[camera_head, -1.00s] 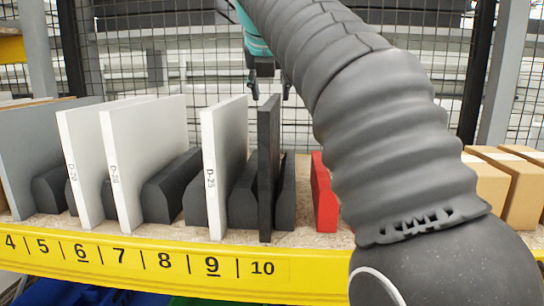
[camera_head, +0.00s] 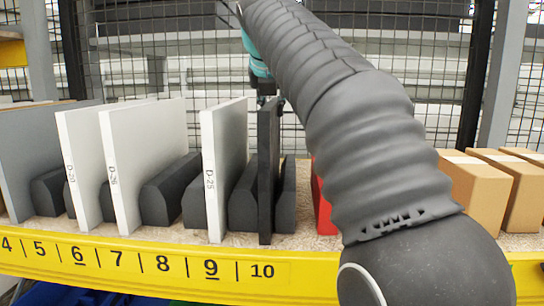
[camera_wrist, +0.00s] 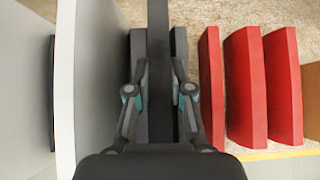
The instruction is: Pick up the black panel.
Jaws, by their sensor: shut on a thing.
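The black panel (camera_head: 268,170) stands upright on the shelf near number 10, in a slot between dark rounded blocks. My gripper (camera_head: 267,96) is at the panel's top edge, coming down from behind my arm. In the wrist view the panel (camera_wrist: 158,40) is a dark strip running up the middle. There my gripper (camera_wrist: 160,90) has one finger on each side of it, shut on it. The panel's lower end stays between the blocks. My sleeved arm hides part of the shelf to the right.
A white panel marked D-25 (camera_head: 224,165) stands close to the left, with more white and grey panels beyond it. Red blocks (camera_wrist: 240,85) stand to the right, then cardboard boxes (camera_head: 475,190). A yellow numbered edge (camera_head: 170,262) runs along the front, and wire mesh stands behind.

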